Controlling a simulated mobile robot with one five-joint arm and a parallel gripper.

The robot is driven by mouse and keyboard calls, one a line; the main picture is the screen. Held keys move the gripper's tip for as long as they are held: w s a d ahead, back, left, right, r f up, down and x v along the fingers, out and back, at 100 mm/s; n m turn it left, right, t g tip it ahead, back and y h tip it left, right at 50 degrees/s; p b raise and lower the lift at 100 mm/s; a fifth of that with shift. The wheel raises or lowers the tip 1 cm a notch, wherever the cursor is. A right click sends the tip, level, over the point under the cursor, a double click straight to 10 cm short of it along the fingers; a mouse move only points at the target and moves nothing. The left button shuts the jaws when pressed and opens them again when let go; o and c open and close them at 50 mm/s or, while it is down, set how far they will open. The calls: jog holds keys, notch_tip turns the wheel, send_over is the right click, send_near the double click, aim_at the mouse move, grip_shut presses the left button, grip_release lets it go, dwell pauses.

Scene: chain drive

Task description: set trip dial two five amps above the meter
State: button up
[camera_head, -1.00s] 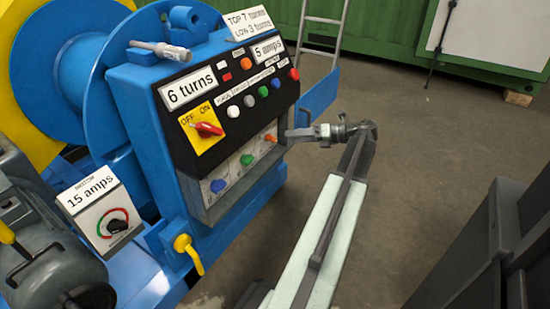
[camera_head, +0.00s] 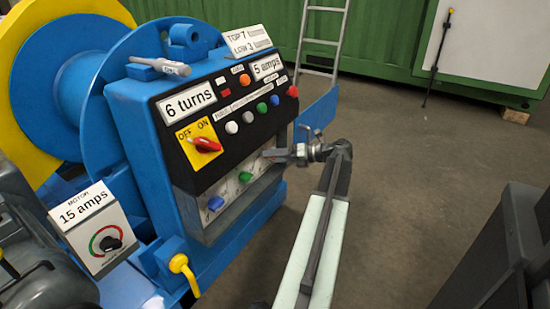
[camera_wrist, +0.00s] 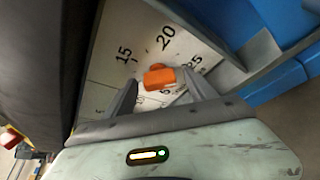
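The orange knob (camera_wrist: 159,78) sits on a white dial plate (camera_wrist: 150,45) printed with 15, 20 and 25; where it points is hard to read. In the wrist view my gripper (camera_wrist: 163,88) is open, one finger on each side of the knob; contact is not clear. In the head view my gripper (camera_head: 276,154) is at the right end of the lower dial row and hides the orange knob. The blue knob (camera_head: 215,202) and green knob (camera_head: 245,177) are to its left. The meter (camera_head: 267,66) reads 5 amps.
Above the dials are a red switch (camera_head: 206,145), a 6 turns display (camera_head: 188,101) and several coloured buttons. A motor box (camera_head: 92,228) reads 15 amps at left. A yellow handle (camera_head: 184,270) sticks out below the panel.

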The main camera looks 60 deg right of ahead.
jog(key=c, duration=1.3)
jog(key=shift+n, duration=0.3)
jog(key=n+h+p, duration=0.2)
jog(key=shift+a+r+n+g, duration=0.1)
jog(key=shift+a+n+g, duration=0.1)
jog(key=shift+n+g, duration=0.1)
jog(key=n+h, duration=0.1)
jog(key=n, duration=0.1)
jog(key=n+h, duration=0.1)
jog(key=shift+a+n+h, duration=0.2)
jog(key=shift+n+h, duration=0.2)
jog(key=n+h, duration=0.1)
jog(key=n+h+b, duration=0.1)
jog(key=n, duration=0.1)
jog(key=shift+s+a+f+n, duration=0.1)
jog(key=shift+f+n, duration=0.2)
jog(key=shift+n+t+h+b, duration=0.4)
jog(key=shift+n+h+b, duration=0.45)
jog(key=shift+n, duration=0.25)
jog(key=shift+n+h+b, duration=0.25)
jog(key=shift+n+b, duration=0.15)
jog(key=shift+n, duration=0.2)
jog(key=shift+r, duration=0.1)
